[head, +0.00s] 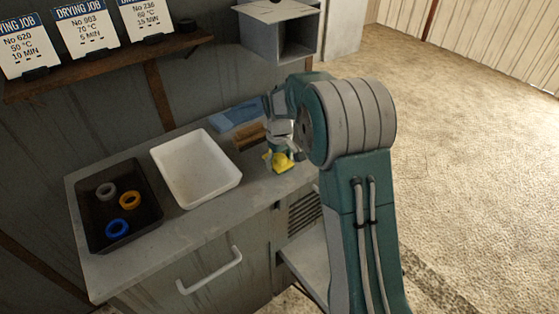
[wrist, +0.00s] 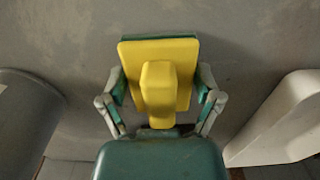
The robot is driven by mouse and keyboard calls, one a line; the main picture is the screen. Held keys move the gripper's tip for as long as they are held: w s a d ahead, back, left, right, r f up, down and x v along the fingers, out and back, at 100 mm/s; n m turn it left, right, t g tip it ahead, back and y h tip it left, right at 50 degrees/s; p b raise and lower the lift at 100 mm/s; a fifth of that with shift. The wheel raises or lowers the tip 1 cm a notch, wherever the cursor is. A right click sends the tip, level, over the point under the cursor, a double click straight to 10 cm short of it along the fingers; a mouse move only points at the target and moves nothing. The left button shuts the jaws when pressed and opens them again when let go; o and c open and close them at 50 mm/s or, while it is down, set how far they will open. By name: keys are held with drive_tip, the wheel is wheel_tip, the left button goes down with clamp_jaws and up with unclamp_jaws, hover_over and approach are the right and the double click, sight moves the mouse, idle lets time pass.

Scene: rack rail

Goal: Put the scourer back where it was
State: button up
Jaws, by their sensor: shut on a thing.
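The scourer is a yellow pad with a green backing and a raised yellow grip block. It shows in the wrist view (wrist: 183,60) and as a small yellow patch in the head view (head: 283,163). My gripper (head: 279,150) is shut on the scourer, with one finger at each side of it in the wrist view (wrist: 161,88). In the head view it hangs over the right end of the grey counter (head: 150,237). My arm and gripper hide part of the scourer there. I cannot tell whether the scourer touches the counter.
A brown block (head: 249,137) and a blue folded item (head: 237,115) lie left of my gripper. A white tub (head: 229,186) and a black tray (head: 143,233) with three rings stand further left. A grey box (head: 258,32) hangs on the wall behind.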

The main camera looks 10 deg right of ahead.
sight(280, 156)
drive_tip(key=o, duration=0.9)
drive_tip(key=shift+f, duration=0.1)
wheel_tip(280, 156, up, 12)
drive_tip(key=shift+f, duration=0.1)
drive_tip(key=s+r+m+t, duration=0.1)
drive_tip(key=s+r+t, duration=0.1)
drive_tip(key=s+r, duration=0.45)
drive_tip(key=s+r+m+t, duration=0.1)
drive_tip(key=s+r, duration=0.2)
drive_tip(key=s, duration=0.7)
drive_tip(key=s+f+m+t, duration=0.1)
drive_tip(key=s, duration=0.4)
drive_tip(key=s+f, duration=0.1)
drive_tip(key=s, duration=0.4)
drive_tip(key=s+f+m+t, duration=0.1)
drive_tip(key=s, duration=0.4)
drive_tip(key=shift+a+m+t, duration=0.15)
drive_tip(key=shift+m+t, duration=0.15)
